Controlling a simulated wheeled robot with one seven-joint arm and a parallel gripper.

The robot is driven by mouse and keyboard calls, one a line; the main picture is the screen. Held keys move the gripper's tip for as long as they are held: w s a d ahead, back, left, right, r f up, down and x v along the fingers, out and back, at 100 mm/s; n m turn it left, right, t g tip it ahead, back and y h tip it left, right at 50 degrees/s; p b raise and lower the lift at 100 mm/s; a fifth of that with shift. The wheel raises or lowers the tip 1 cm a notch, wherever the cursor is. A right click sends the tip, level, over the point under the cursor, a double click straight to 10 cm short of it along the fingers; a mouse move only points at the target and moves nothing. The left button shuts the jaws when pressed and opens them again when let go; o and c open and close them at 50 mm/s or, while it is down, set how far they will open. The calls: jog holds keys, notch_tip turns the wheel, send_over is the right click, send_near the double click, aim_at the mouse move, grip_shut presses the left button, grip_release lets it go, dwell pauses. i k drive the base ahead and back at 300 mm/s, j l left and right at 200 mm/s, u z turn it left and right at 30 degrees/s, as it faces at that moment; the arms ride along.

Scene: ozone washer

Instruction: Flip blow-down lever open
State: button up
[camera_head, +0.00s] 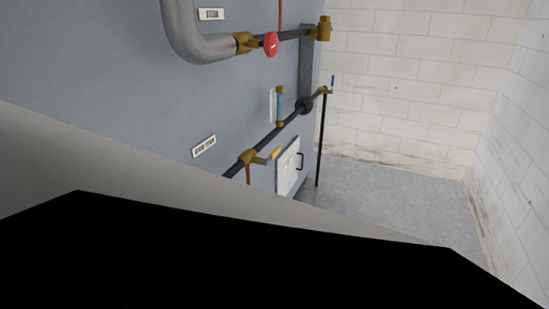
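Two small levers show on the dark lower pipe in the head view, and I cannot tell which is the blow-down lever. One is a yellow-handled lever (275,153) on a brass valve (250,158) at the lower middle.
A red round handle (271,44) sits on the upper pipe. A blue sight tube (280,104) and a white hatch (288,168) are on the grey-blue panel (120,70). A thin black pipe (321,140) drops to the floor. Bare floor (400,195) lies right. The bottom is blocked.

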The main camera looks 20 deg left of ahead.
aim_at(273, 153)
jog(key=i+j+u, duration=0.1)
jog(key=i+u, duration=0.25)
jog(key=i, duration=0.65)
jog(key=i+l+u, duration=0.3)
jog(key=i, duration=0.7)
jog(key=j, duration=0.15)
